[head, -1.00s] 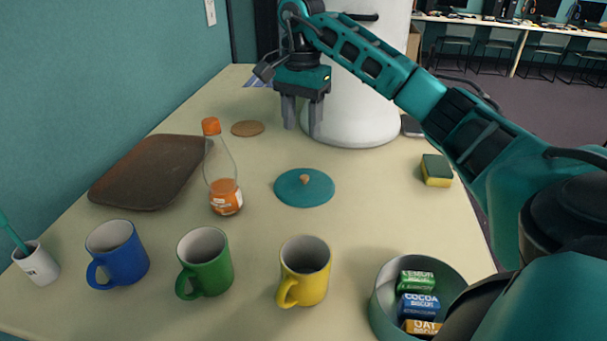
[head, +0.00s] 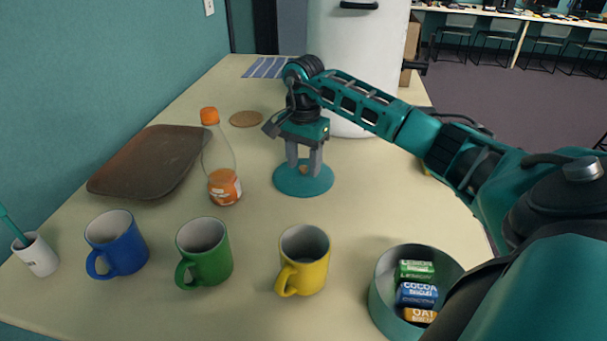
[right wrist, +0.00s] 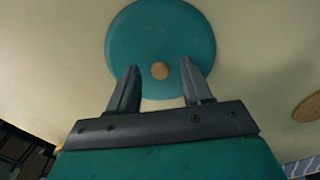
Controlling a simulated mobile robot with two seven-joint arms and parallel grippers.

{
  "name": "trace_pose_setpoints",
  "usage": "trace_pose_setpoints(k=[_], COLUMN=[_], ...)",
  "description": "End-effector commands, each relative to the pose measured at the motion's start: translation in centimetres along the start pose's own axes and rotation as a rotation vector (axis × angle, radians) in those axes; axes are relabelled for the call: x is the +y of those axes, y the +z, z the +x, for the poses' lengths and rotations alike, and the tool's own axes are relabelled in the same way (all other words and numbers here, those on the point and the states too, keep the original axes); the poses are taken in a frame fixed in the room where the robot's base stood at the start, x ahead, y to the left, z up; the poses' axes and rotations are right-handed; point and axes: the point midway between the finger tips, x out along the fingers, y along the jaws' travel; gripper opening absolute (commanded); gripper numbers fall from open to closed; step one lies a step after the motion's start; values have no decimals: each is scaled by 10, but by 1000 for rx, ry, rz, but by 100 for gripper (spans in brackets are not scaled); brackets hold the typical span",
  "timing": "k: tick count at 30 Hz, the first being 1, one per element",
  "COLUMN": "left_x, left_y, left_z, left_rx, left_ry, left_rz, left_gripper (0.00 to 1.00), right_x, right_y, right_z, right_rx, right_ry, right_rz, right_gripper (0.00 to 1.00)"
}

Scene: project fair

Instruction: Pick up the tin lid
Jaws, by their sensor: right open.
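The tin lid (head: 291,187) is a flat teal disc with a small wooden knob, lying on the table near its middle. It also shows in the right wrist view (right wrist: 160,35), its knob (right wrist: 160,70) lying between and slightly beyond the fingers. My right gripper (head: 304,170) points down over the lid, open and empty. In the right wrist view its two grey fingers (right wrist: 157,80) stand apart, one on each side of the knob. I cannot tell the exact gap in height. My left gripper does not show.
A bottle (head: 222,175) stands left of the lid, a brown tray (head: 150,165) beyond it. Blue (head: 117,243), green (head: 205,252) and yellow (head: 304,262) mugs stand in front. A bowl (head: 383,300) of packets is front right. A cork disc (head: 246,119) and large white container (head: 350,60) lie behind.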

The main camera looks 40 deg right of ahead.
Motion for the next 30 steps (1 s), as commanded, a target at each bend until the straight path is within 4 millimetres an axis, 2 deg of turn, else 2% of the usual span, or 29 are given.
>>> trace_pose_setpoints(k=[8, 23, 30], left_x=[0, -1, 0], left_y=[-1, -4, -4], left_z=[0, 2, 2], left_rx=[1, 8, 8], left_ry=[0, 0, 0], left_rz=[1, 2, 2], left_gripper=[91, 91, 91], right_x=[0, 0, 0], right_y=[0, 0, 0], right_z=[4, 3, 3], right_rx=[0, 0, 0], right_ry=[0, 0, -1], right_rz=[0, 0, 0], right_gripper=[50, 2, 0])
